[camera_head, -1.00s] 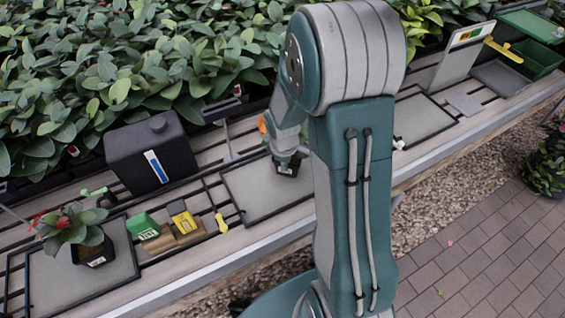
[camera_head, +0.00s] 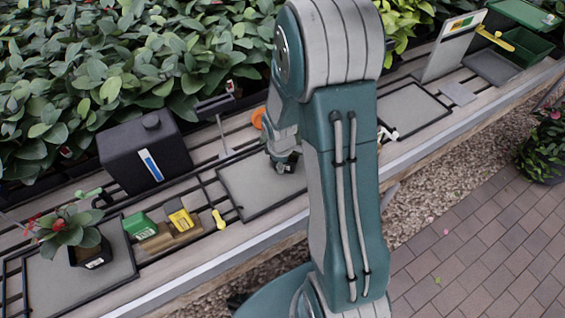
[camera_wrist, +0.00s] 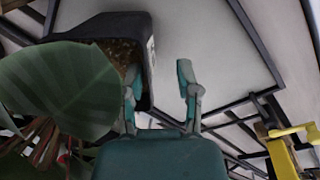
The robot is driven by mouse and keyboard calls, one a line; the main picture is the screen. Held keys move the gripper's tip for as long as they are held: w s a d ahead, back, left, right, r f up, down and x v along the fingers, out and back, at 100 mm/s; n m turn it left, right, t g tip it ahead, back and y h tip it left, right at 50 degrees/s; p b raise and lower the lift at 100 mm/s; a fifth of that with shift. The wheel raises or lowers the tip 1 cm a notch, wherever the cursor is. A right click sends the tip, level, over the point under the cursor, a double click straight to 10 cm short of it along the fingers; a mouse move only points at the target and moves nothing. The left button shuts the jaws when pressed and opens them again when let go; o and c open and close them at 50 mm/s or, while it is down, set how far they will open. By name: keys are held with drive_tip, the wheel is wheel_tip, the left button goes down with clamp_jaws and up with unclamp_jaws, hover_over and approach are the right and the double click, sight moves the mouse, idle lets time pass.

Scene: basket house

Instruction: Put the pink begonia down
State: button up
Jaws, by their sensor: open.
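My gripper (camera_head: 284,164) is low over the middle grey tray (camera_head: 245,190) in the head view; my arm hides much of the space around it. In the wrist view my gripper (camera_wrist: 160,95) has its two fingers apart, with bare tray between them. A dark plant pot (camera_wrist: 115,27) with soil stands on a grey surface, beside and partly behind the left finger. I cannot tell if they touch. A large green leaf (camera_wrist: 60,88) covers part of the pot, and reddish stems show below. No pink bloom is clear, so I cannot confirm this is the begonia.
A red-flowered potted plant (camera_head: 68,232) stands on the left tray (camera_head: 60,285). Between the trays are a green box (camera_head: 139,225), a yellow box (camera_head: 181,220) and a yellow-handled tool (camera_head: 219,219). A black canister (camera_head: 145,155) stands behind. The right tray (camera_head: 412,110) looks mostly clear.

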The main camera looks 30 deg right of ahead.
wheel_tip(320, 180, up, 8)
drive_tip(key=shift+s+a+f, duration=0.2)
drive_tip(key=shift+s+a, duration=0.15)
idle(0.5)
